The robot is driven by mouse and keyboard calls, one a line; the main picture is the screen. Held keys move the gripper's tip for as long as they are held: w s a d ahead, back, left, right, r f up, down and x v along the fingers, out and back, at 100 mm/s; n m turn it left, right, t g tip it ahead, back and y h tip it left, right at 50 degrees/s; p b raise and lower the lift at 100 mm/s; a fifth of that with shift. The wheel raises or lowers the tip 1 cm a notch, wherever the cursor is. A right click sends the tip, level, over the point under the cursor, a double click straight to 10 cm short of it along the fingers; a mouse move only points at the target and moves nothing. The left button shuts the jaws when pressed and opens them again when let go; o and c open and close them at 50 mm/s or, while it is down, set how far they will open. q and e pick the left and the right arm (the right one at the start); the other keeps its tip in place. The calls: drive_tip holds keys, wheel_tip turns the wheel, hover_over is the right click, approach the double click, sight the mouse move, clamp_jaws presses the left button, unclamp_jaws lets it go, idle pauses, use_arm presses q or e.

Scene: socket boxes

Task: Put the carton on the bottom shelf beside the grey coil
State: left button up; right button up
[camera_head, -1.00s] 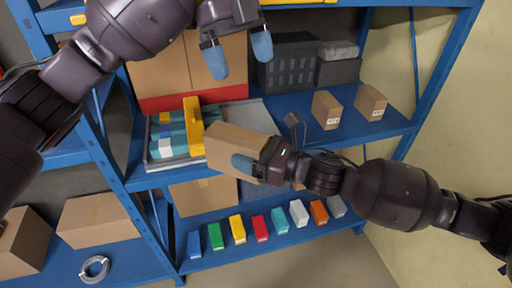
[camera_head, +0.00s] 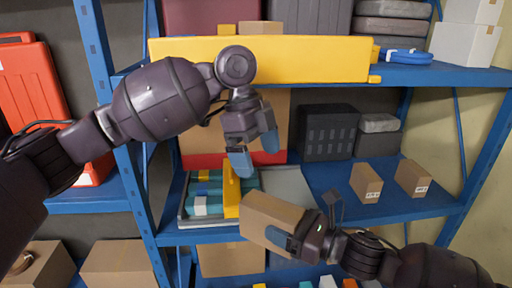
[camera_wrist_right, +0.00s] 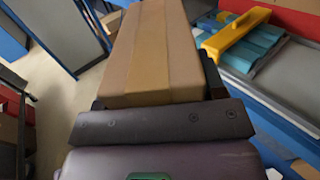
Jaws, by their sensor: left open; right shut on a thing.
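The brown carton (camera_head: 270,216) is held in front of the middle shelf. My right gripper (camera_head: 280,238) is shut on it, one blue fingertip showing on its side. In the right wrist view the carton (camera_wrist_right: 155,50) stretches away between the fingers. My left gripper (camera_head: 256,151) is higher, open and empty, in front of a large cardboard box. The grey coil is out of view now; the earlier head view shows it on the bottom shelf at left. A cardboard box (camera_head: 118,264) on that shelf shows at the lower left.
A tray (camera_head: 290,185) with teal items and a yellow handle (camera_head: 231,189) lies just behind the carton. Two small boxes (camera_head: 366,183) (camera_head: 412,178) stand to its right. A blue upright (camera_head: 118,150) separates the left bay, where a red case (camera_head: 38,95) stands. A long yellow block (camera_head: 260,58) lies above.

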sight(272, 206)
use_arm(q)
drive_tip(key=x, duration=1.1)
drive_tip(key=shift+f, duration=0.1)
use_arm(e)
drive_tip(key=shift+r, duration=0.1)
use_arm(q)
drive_tip(key=c, duration=1.4)
use_arm(e)
drive_tip(key=o, duration=1.4)
drive_tip(key=shift+c, duration=0.2)
